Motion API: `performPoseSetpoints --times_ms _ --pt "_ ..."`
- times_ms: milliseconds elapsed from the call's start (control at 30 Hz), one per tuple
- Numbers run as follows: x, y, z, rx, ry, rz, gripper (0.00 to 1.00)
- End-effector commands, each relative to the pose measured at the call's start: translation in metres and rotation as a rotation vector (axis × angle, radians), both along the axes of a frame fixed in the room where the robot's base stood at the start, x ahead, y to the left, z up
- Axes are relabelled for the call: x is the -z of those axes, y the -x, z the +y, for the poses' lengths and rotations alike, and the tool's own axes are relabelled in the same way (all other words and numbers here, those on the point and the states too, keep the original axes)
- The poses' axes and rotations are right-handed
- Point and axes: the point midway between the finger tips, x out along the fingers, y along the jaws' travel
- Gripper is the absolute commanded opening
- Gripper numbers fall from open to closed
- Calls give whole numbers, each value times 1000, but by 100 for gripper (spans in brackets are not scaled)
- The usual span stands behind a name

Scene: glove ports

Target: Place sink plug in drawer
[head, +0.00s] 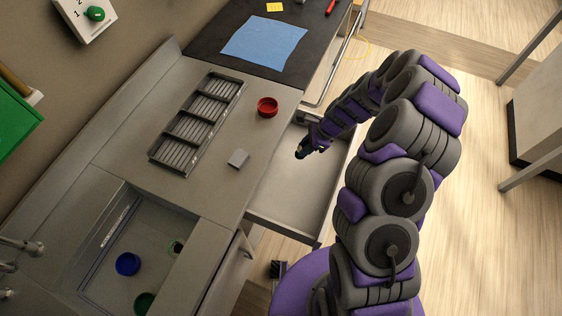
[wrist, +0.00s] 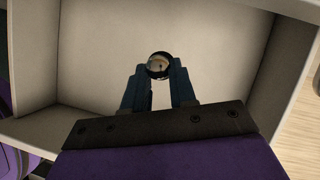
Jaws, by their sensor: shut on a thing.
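My gripper (head: 304,150) is over the open drawer (head: 283,193) beside the counter. In the wrist view its two fingers (wrist: 160,80) are shut on a small round thing with a dark rim and a pale centre, which I take to be the sink plug (wrist: 160,65). The drawer's pale, bare floor (wrist: 210,40) lies beneath it, with the side walls at left and right. The plug appears held above the floor; its exact height is hard to tell. In the head view the plug is too small and dark to make out clearly.
A red cup (head: 267,107), a grey block (head: 238,158) and a slatted rack (head: 183,128) are on the counter (head: 203,182). The sink (head: 108,270) holds a blue cup (head: 128,264) and a green cup (head: 145,302). A blue cloth (head: 263,42) lies farther back.

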Motion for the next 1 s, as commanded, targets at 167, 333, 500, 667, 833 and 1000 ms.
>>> performPoseSetpoints --times_ms 167,333,500,667,833,1000 --pt "47 1 1 -3 2 1 0" --pt "86 0 0 -1 3 -1 0" --pt "79 2 31 -6 0 -4 0" --pt "78 1 41 -5 1 -3 0" --pt "79 2 57 -7 1 -4 0" --pt "81 3 84 -7 1 -5 0"
